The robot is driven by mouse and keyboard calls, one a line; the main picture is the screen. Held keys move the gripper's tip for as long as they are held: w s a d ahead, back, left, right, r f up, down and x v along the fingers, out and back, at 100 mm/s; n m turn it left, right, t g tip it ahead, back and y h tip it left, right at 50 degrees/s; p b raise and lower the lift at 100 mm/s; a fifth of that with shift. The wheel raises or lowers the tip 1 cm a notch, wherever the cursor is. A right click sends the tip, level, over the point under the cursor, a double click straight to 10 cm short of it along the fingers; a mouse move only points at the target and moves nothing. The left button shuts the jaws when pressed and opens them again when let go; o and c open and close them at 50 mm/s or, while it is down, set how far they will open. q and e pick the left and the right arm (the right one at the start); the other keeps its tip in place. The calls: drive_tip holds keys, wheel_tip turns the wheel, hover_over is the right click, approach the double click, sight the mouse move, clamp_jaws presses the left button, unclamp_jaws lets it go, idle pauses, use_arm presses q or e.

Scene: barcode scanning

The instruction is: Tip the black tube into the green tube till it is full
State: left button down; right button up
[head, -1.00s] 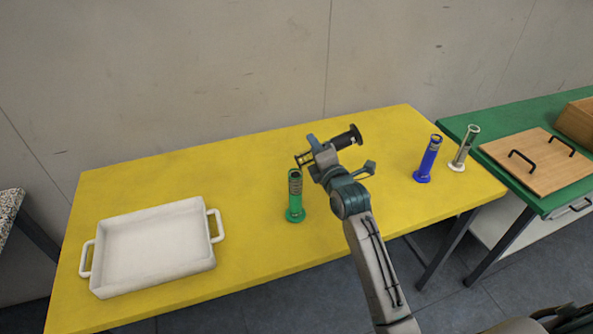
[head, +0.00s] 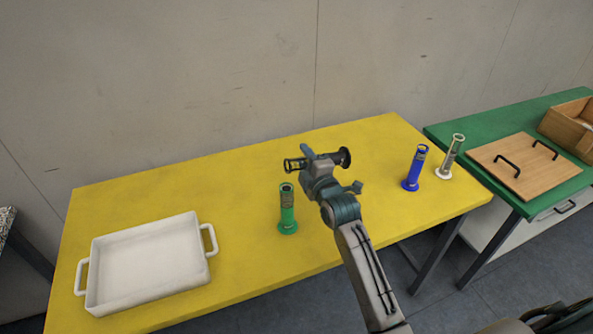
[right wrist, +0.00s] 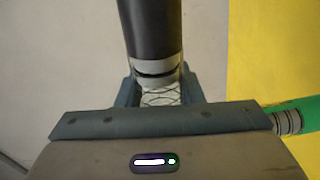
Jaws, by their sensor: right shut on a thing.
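The green tube (head: 287,210) stands upright on the yellow table; part of it also shows at the right edge of the right wrist view (right wrist: 295,115). My right gripper (head: 318,163) is shut on the black tube (head: 344,157), which lies about level. Its clear open end points left, above the green tube's mouth and a little apart from it; its black base points right. In the right wrist view the black tube (right wrist: 150,30) runs up from between the jaws. I cannot tell how much either tube holds. My left gripper is not in view.
A white tray (head: 147,262) with handles sits at the left of the yellow table (head: 240,170). A blue tube (head: 414,168) and a clear tube (head: 450,157) stand at its right end. A green table (head: 500,122) beyond bears a wooden lid (head: 527,172) and wooden box (head: 570,125).

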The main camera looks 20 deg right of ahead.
drive_tip(key=r+m+p, duration=0.1)
drive_tip(key=m, duration=0.1)
drive_tip(key=d+r+m, duration=0.1)
drive_tip(key=m, duration=0.2)
drive_tip(key=shift+r+p, duration=0.1)
drive_tip(key=shift+p, duration=0.25)
drive_tip(key=m, duration=0.2)
drive_tip(key=d+r+m+p, duration=0.1)
drive_tip(key=m, duration=0.1)
drive_tip(key=d+m, duration=0.1)
drive_tip(key=shift+d+r+m+p, duration=0.1)
drive_tip(key=shift+r+m+p, duration=0.1)
drive_tip(key=shift+m+p, duration=0.2)
drive_tip(key=m, duration=0.1)
drive_tip(key=p, duration=0.1)
drive_tip(key=m+p, duration=0.1)
drive_tip(key=shift+d+r+m, duration=0.25)
drive_tip(key=shift+d+m, duration=0.05)
drive_tip(key=shift+d+m+p, duration=0.3)
drive_tip(key=shift+m+p, duration=0.7)
drive_tip(key=shift+m, duration=0.2)
drive_tip(key=shift+w+d+f+m, duration=0.1)
drive_tip(key=shift+f+m, duration=0.05)
drive_tip(key=shift+m, duration=0.15)
